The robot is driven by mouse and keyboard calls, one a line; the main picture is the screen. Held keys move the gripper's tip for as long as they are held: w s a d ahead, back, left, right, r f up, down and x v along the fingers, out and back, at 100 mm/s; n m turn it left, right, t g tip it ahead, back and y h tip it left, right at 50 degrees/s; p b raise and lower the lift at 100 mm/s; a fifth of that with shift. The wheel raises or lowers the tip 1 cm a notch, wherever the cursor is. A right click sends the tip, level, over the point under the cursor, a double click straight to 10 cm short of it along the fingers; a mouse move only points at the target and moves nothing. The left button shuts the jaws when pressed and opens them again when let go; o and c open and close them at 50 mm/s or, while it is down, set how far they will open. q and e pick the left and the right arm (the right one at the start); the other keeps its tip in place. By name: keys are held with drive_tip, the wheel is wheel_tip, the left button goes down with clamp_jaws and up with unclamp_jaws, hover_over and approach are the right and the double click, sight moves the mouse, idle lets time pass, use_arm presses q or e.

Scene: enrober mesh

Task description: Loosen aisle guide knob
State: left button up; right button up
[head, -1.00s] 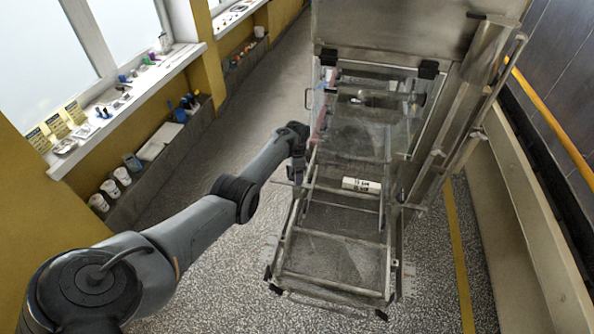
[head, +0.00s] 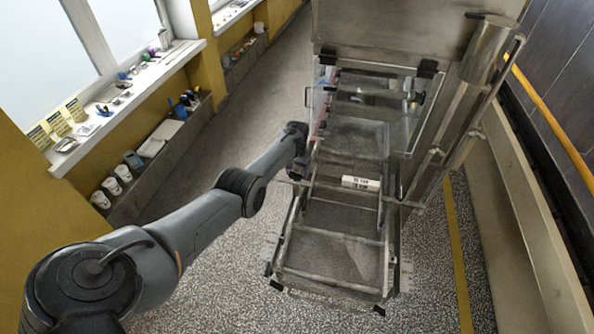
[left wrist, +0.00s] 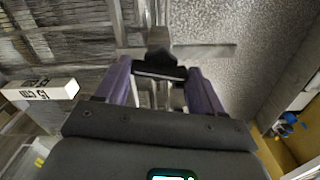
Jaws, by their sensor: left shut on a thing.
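The aisle guide knob (left wrist: 158,58) is a black lobed knob on a metal bar, at the upper middle of the left wrist view. My left gripper (left wrist: 158,72) has its two purple fingers closed on either side of the knob. In the head view my left gripper (head: 300,168) is at the left side of the metal mesh conveyor frame (head: 334,288); the knob is hidden there behind my wrist. My right gripper is not in view.
A white block with black print (head: 361,183) lies across the conveyor, and also shows in the left wrist view (left wrist: 40,90). Clear guard panels (head: 408,110) stand over the mesh behind it. A shelf with cups (head: 112,186) lines the left wall. Open floor lies between.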

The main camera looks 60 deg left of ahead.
sight(297, 173)
use_arm(q)
drive_tip(key=shift+n, duration=1.2)
drive_tip(key=o, duration=1)
drive_tip(key=shift+o, duration=0.2)
drive_tip(key=shift+r, duration=0.4)
wheel_tip(297, 173, up, 5)
drive_tip(key=shift+p, duration=1.25)
drive_tip(key=shift+r, duration=2.5)
